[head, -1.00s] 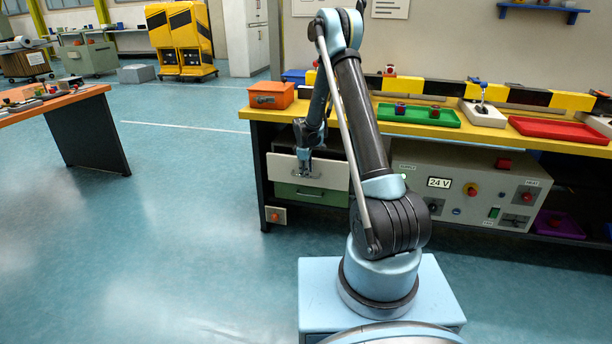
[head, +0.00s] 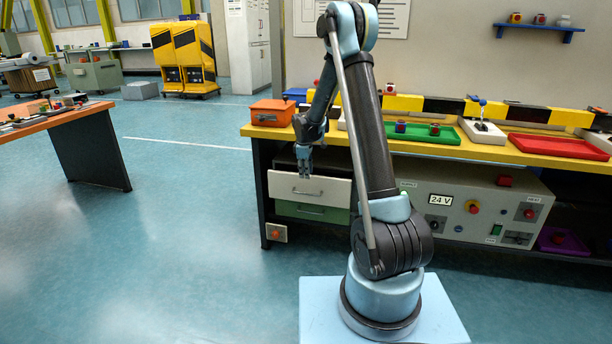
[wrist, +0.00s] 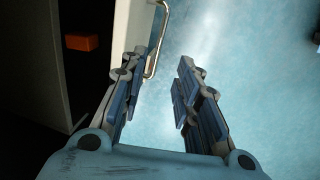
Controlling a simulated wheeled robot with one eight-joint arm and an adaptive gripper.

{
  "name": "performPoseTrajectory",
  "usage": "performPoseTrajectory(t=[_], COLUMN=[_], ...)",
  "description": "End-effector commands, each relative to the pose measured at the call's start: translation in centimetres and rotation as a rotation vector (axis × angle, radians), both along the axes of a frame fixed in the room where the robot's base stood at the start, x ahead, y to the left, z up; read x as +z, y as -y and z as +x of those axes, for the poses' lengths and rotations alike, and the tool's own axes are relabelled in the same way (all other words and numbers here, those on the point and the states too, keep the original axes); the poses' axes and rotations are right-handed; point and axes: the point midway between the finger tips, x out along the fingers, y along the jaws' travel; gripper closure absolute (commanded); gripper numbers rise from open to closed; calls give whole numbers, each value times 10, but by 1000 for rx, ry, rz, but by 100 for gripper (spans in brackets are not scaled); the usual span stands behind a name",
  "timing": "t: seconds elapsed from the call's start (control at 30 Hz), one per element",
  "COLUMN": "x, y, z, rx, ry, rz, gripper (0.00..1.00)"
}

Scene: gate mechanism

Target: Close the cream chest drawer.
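The cream chest drawer (head: 335,190) is under the left end of the yellow workbench. Its front stands out ahead of the green drawer (head: 322,213) below, so it is pulled open. Its metal handle (head: 307,193) is on the front face. My gripper (head: 305,176) is just above the handle, pointing down. In the wrist view my gripper (wrist: 158,84) has its fingers apart with nothing between them. The handle (wrist: 160,40) shows beyond the left fingertip, and the cream front (wrist: 132,25) is to its left. Whether a finger touches the handle, I cannot tell.
An orange block (wrist: 82,43) shows in the dark space behind the cream front. An orange box (head: 272,112) sits on the workbench (head: 490,152) above. The grey 24 V control cabinet (head: 455,205) is right of the drawers. The floor in front and left is clear.

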Motion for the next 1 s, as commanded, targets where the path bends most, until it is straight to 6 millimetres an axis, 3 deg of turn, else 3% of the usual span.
performPoseTrajectory(t=[0.13,0.27,0.7,1.0], x=[0,0,32,33], y=[0,4,50,52], z=[0,-3,-58,-60], rx=[0,-1,-54,-65], ry=[0,19,351,398], rz=[0,19,313,345], gripper=[72,100,100,100])
